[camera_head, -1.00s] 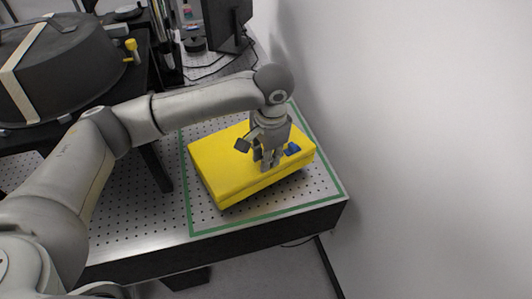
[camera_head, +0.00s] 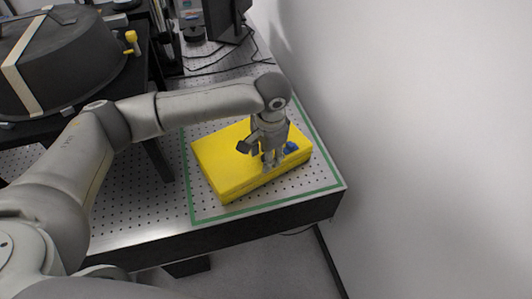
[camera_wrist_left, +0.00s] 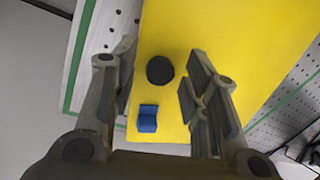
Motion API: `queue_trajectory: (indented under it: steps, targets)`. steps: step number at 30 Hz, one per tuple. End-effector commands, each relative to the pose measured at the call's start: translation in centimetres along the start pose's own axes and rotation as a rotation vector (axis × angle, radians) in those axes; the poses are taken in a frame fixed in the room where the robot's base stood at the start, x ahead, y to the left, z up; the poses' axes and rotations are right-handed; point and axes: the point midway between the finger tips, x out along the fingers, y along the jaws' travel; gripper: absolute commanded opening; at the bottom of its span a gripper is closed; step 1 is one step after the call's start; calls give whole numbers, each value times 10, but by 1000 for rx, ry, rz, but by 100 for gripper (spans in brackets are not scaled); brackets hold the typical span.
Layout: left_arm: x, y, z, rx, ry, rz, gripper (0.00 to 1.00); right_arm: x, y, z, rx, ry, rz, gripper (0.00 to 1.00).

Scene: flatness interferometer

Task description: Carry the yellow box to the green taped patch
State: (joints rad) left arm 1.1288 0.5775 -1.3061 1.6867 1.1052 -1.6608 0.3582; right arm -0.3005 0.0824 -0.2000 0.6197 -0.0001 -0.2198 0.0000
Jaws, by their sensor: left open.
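The yellow box (camera_head: 232,165) lies inside the green taped patch (camera_head: 262,209) on the perforated table, turned at an angle to the tape lines. It seems to rest flat. My left gripper (camera_head: 270,162) is at the box's top, towards its right end, pointing down. In the left wrist view the gripper (camera_wrist_left: 160,80) is open, with its fingers on either side of a round black knob (camera_wrist_left: 160,70) on the yellow box (camera_wrist_left: 200,25). A small blue part (camera_wrist_left: 148,118) sits beside the knob. I cannot tell whether the fingers touch the box. My right gripper is not in view.
A white wall (camera_head: 420,120) runs along the right of the table. A large dark domed vessel (camera_head: 62,62) stands at the left. A black monitor (camera_head: 226,18) and cables are at the back. Bare perforated table (camera_head: 120,205) lies left of the patch.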

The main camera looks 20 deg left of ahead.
Motion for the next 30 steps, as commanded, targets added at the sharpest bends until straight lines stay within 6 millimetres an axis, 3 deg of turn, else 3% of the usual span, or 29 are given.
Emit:
queue_trajectory:
  steps: [7, 15, 21, 30]
  targets:
    - [-20, 0, -1, 0, 5, -1, 42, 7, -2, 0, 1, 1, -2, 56]
    - [-78, 0, -2, 1, 6, -1, 42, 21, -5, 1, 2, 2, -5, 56]
    - [-109, 0, -1, -1, 2, -1, 42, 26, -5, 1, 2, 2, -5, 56]
    - [-121, 0, 0, -1, 0, 0, 42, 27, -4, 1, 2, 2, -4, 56]
